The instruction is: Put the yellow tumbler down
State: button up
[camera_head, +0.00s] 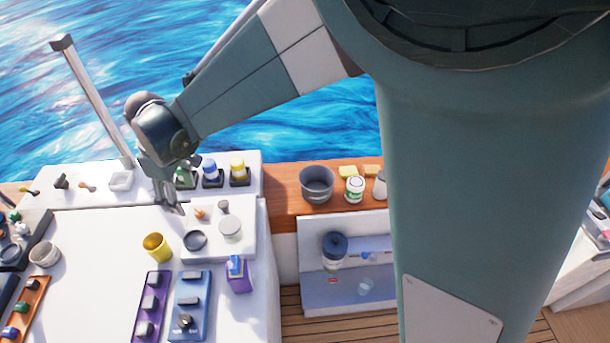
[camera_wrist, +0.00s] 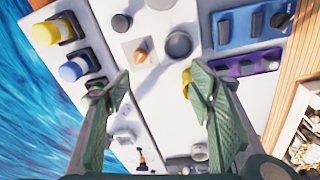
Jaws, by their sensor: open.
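The yellow tumbler (camera_head: 157,247) is on the white hatch top, left of a raised white tray, with its open mouth showing. In the wrist view only a sliver of the yellow tumbler (camera_wrist: 187,84) shows, partly hidden by the right finger. My gripper (camera_head: 172,206) is above and behind the tumbler in the head view, near the tray's left edge, apart from it. In the wrist view my gripper (camera_wrist: 160,88) has its two green fingers spread wide, with nothing between them but the white surface below.
The white tray (camera_head: 240,248) holds a dark ring, a white jar and small parts. A purple rack (camera_head: 152,303) and a blue rack (camera_head: 191,300) lie in front. Blue-capped and yellow-capped bottles (camera_head: 238,170) stand behind. Bare white surface (camera_head: 95,255) lies left of the tumbler.

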jog(key=s+d+r+m+t, duration=0.15)
jog(key=d+r+m, duration=0.35)
jog(key=d, duration=1)
jog(key=d+r+m+t, duration=0.2)
jog(key=d+r, duration=0.5)
jog(key=d, duration=0.7)
jog(key=s+d+m+t, duration=0.1)
jog(key=s+d+m, duration=0.3)
jog(key=d, duration=0.7)
jog(key=s+d+m+t, duration=0.2)
jog(key=s+d+m, duration=0.1)
jog(key=s+d, duration=0.6)
jog(key=shift+d+r+m+h, duration=0.15)
jog(key=shift+d+m+h, duration=0.25)
jog(key=shift+d, duration=0.8)
notch_tip(320, 180, down, 10)
jog(key=b, duration=0.9)
jog(key=shift+r+b, duration=0.2)
jog(key=shift+b, duration=0.1)
